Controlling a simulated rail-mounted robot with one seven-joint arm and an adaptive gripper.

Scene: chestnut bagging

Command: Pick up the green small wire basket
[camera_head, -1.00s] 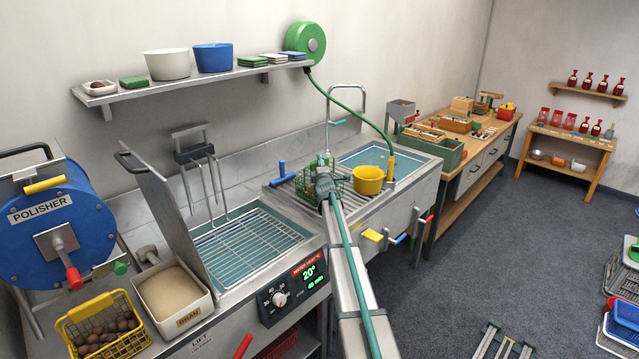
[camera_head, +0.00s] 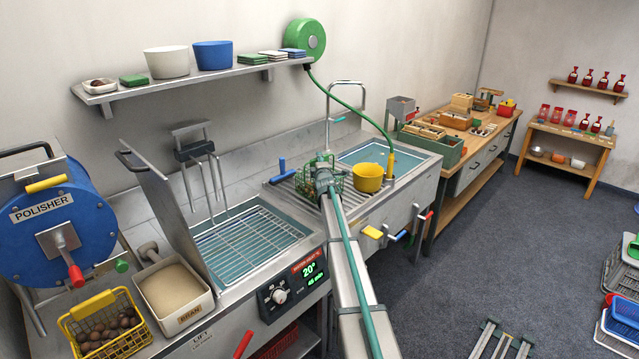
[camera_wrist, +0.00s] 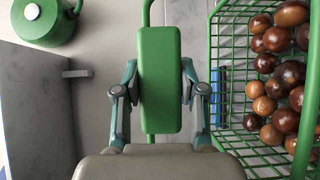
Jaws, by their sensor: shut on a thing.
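The green small wire basket (camera_wrist: 312,65) is at the right of the wrist view, with several brown chestnuts inside. My gripper (camera_wrist: 160,82) is shut on the basket's solid green handle grip (camera_wrist: 160,50), one finger on each side. In the head view my gripper (camera_head: 322,168) is above the basket. I cannot tell whether the basket is clear of the drainer.
A rack-covered water tank (camera_head: 245,242) lies further left. The green hose (camera_head: 371,117) and tall tap (camera_head: 361,96) are behind.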

